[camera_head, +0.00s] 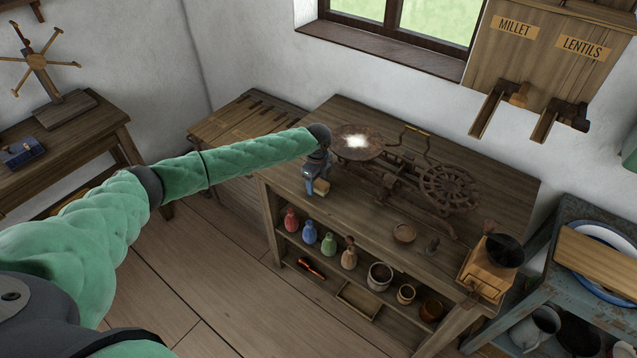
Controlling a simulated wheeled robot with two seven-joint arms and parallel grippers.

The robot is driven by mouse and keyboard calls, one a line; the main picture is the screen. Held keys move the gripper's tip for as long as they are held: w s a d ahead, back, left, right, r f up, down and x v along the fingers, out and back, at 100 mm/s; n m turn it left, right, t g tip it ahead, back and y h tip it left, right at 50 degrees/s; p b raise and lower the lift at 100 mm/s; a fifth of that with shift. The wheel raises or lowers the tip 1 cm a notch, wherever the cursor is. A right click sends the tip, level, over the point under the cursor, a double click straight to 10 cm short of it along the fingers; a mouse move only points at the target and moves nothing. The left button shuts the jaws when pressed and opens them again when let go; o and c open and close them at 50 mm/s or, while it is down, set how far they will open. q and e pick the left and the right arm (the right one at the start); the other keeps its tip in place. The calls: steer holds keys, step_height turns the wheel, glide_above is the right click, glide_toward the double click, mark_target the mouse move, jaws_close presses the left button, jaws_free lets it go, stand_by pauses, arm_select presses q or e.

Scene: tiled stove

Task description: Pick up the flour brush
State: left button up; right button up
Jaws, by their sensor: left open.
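My left gripper (317,183) is open and points down over the left end of the wooden workbench. A small tan piece, which looks like the flour brush (322,188), shows right at its fingertips. Most of it is hidden by the gripper, and I cannot tell whether the fingers touch it. My right gripper is not in view.
A round scale pan (372,150) with white flour is just behind the gripper, joined to a dark scale (400,175). A wooden grinder (487,277) stands at the right end. Coloured bottles (309,232) and pots fill the shelf below.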

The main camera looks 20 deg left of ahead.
mark_target(318, 180)
arm_select(q)
steer(key=shift+f, duration=0.15)
steer(key=c, duration=1.1)
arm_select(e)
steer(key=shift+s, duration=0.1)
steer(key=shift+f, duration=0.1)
